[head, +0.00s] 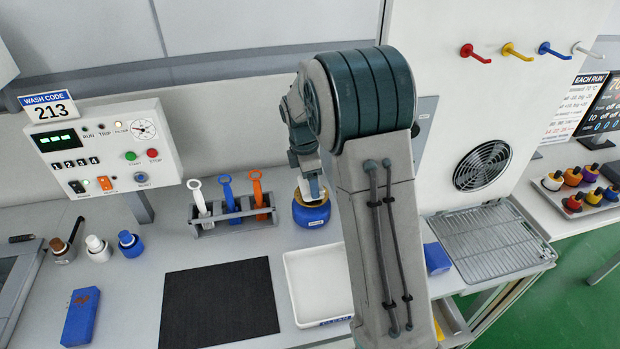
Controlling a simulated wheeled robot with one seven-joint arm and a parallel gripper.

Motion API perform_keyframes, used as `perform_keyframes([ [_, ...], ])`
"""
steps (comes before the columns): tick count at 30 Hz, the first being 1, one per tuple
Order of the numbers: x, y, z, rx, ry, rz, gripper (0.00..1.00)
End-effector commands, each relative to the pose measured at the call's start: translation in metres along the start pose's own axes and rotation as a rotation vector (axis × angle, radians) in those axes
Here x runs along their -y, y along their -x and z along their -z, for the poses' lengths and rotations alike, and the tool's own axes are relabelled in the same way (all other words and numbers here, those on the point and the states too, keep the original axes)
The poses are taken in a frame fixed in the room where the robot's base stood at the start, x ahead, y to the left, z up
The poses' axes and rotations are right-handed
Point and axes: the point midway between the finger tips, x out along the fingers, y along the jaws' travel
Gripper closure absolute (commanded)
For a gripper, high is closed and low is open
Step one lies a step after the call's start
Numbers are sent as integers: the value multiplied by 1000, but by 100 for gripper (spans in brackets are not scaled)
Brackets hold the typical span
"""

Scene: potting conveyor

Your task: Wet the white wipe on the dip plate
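A round blue can (311,215) with a brass-coloured dish-like top (299,199) stands at the back of the bench; the top looks like the dip plate. My gripper (314,187) points down at this top from above, partly hidden behind my own arm. A small pale piece shows at its tip, at or just over the plate. I cannot tell whether this is the white wipe or a fingertip, nor whether it touches. The finger opening is too small to make out. No other white wipe is clearly visible.
A rack (234,216) with white, blue and orange tools stands left of the can. A black mat (219,303) and white tray (290,287) lie in front. A blue block (437,258) and wire rack (491,240) are right. Small bottles and a blue box (80,318) are left.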

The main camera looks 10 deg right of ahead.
Motion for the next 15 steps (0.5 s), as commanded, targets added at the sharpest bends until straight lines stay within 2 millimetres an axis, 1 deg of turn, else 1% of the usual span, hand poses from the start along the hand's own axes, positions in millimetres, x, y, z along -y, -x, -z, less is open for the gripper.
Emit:
perform_keyframes([
  [15, 0, -7, 0, 0, -1, 0, 51],
])
